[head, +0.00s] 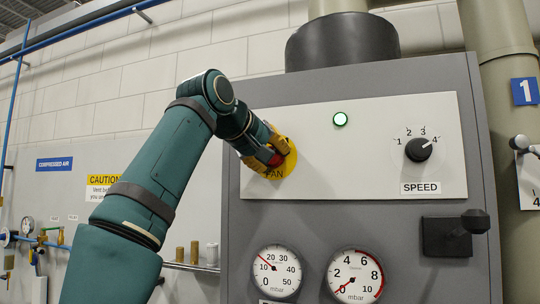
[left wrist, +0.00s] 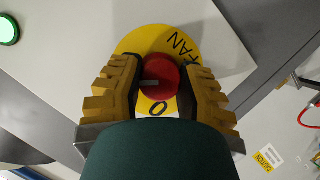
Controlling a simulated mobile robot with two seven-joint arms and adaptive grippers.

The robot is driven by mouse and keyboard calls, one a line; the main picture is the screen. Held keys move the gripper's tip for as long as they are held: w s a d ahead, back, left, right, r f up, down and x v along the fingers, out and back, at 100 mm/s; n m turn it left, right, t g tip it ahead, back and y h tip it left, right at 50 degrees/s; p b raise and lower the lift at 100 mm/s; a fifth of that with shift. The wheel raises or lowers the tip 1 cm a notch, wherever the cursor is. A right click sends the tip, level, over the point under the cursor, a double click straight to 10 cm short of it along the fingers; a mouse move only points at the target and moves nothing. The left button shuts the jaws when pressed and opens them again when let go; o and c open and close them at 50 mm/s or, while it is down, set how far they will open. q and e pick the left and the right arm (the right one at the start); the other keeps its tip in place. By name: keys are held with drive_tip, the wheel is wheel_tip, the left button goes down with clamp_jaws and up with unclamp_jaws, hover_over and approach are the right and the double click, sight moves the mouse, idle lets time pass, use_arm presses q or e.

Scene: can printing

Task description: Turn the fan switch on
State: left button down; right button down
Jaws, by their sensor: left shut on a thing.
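The fan switch is a red round knob (left wrist: 160,78) on a yellow disc (head: 290,160) marked FAN, mounted on the pale control panel. In the left wrist view a pale mark on the knob points to the picture's left, and an "O" shows on the disc (left wrist: 128,42) below the knob. My left gripper (head: 273,150) has its yellow fingers on both sides of the knob, shut on it. In the head view the fingers hide much of the knob. A round green lamp (head: 340,119) on the panel looks lit. My right gripper is in neither view.
A black speed knob (head: 418,149) sits right of the lamp, its pointer near 4. A black lever (head: 460,232) juts out below it. Two round gauges (head: 277,272) (head: 355,277) are under the panel. The panel between switch and speed knob is clear.

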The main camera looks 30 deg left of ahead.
use_arm(q)
drive_tip(key=shift+w+d+f, duration=0.1)
drive_tip(key=shift+f, duration=0.1)
idle(0.3)
drive_tip(key=c, duration=0.5)
unclamp_jaws()
drive_tip(key=shift+r, duration=0.1)
drive_tip(key=v, duration=0.7)
drive_tip(key=shift+s+r, duration=0.1)
drive_tip(key=shift+s, duration=0.1)
